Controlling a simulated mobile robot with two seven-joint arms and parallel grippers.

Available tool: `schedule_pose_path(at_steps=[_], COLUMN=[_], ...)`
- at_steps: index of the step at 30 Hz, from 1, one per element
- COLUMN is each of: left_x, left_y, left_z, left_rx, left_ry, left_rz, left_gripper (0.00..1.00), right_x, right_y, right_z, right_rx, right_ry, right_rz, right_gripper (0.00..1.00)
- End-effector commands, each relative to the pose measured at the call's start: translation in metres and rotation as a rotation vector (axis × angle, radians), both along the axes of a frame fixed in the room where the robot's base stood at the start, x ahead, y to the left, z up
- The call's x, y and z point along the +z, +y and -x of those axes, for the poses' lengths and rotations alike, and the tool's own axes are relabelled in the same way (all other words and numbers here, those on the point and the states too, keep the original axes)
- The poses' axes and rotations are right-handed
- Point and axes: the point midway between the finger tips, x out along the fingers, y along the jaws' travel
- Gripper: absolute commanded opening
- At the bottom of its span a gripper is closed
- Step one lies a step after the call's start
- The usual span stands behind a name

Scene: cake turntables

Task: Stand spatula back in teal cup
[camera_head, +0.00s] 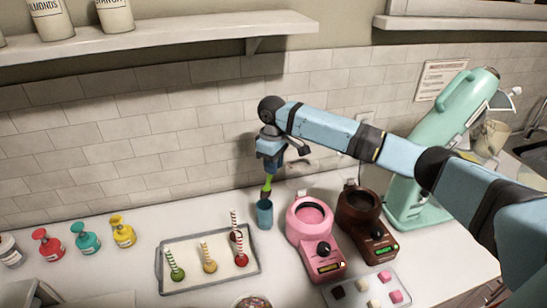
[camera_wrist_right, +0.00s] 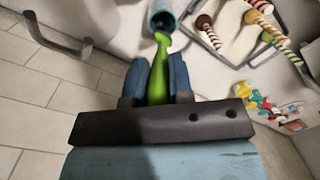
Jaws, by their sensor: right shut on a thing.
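In the right wrist view the green spatula (camera_wrist_right: 158,85) runs between the fingers of my right gripper (camera_wrist_right: 157,78) toward the cup (camera_wrist_right: 164,20). I cannot tell how far its lower end is inside the cup. The cup stands upright on the counter. My left gripper is not in view.
A tray (camera_head: 160,270) with striped-stick cake pops lies left of the cup. A pink melting pot (camera_head: 312,235) and a brown one (camera_head: 362,222) stand to its right. A mint stand mixer (camera_head: 455,110) is farther right. The tiled wall is close behind.

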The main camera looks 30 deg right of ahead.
Motion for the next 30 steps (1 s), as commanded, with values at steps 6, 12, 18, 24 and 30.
schedule_pose_path(at_steps=[6, 12, 18, 24, 30], left_x=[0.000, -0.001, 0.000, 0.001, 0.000], left_y=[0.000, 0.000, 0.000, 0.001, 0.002], left_z=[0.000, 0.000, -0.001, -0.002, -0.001], left_rx=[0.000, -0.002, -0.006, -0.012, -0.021], left_ry=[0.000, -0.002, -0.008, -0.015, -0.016], left_rz=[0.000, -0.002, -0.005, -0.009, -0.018], left_gripper=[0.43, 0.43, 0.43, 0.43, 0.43], right_x=[-0.021, -0.039, -0.057, -0.075, -0.086], right_y=[0.000, 0.000, 0.000, 0.000, 0.000], right_z=[0.001, 0.001, 0.001, 0.000, 0.000], right_rx=[-0.001, 0.001, 0.000, 0.000, 0.001], right_ry=[0.003, 0.002, 0.003, 0.002, 0.001], right_rz=[-0.001, 0.000, -0.001, 0.000, 0.000], right_gripper=[0.00, 0.00, 0.00, 0.00, 0.00])
